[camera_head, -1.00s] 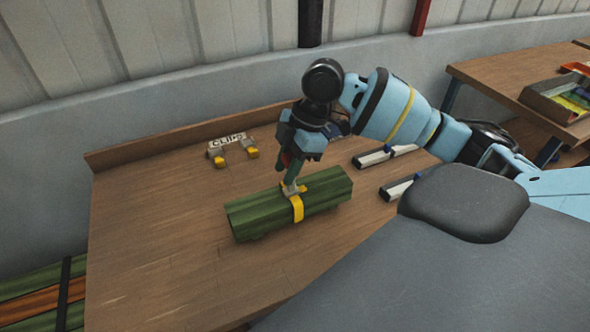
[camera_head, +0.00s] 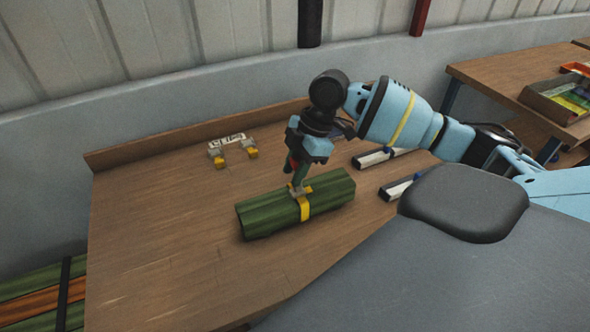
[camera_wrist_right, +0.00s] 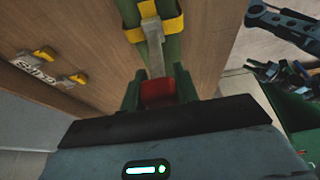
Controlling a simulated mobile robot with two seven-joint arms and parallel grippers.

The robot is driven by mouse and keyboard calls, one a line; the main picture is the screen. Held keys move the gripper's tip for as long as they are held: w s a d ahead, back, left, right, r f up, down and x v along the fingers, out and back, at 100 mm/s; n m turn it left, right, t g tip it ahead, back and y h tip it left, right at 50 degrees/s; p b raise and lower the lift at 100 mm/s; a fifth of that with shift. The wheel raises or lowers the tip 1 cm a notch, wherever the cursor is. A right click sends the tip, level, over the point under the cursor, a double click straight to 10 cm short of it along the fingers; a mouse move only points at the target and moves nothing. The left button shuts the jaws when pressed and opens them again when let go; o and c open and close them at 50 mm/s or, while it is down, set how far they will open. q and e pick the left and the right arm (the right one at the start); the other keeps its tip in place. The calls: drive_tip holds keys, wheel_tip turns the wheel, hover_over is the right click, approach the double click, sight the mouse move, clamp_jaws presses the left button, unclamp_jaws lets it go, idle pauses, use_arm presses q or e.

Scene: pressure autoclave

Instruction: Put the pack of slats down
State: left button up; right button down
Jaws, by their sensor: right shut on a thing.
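The pack of slats (camera_head: 270,213) is a green bundle with a yellow strap (camera_head: 305,208) around its middle. It is at the wooden bench top, lying level; I cannot tell whether it touches the wood. In the right wrist view the strap (camera_wrist_right: 154,28) and part of the green pack (camera_wrist_right: 172,47) show just beyond the fingers (camera_wrist_right: 160,88). My left gripper is not in view.
The wooden bench (camera_head: 150,250) is clear to the left of the pack. A clips holder (camera_head: 228,145) with yellow-ended feet stands behind it. White bars (camera_head: 398,187) lie to the right. A tray (camera_head: 560,98) sits on another table, and more slats (camera_head: 30,283) lie lower left.

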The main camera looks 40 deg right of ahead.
drive_tip(key=shift+f, duration=0.2)
drive_tip(key=c, duration=1.1)
unclamp_jaws()
drive_tip(key=shift+f, duration=0.15)
drive_tip(key=shift+o, duration=0.2)
drive_tip(key=v, duration=1.2)
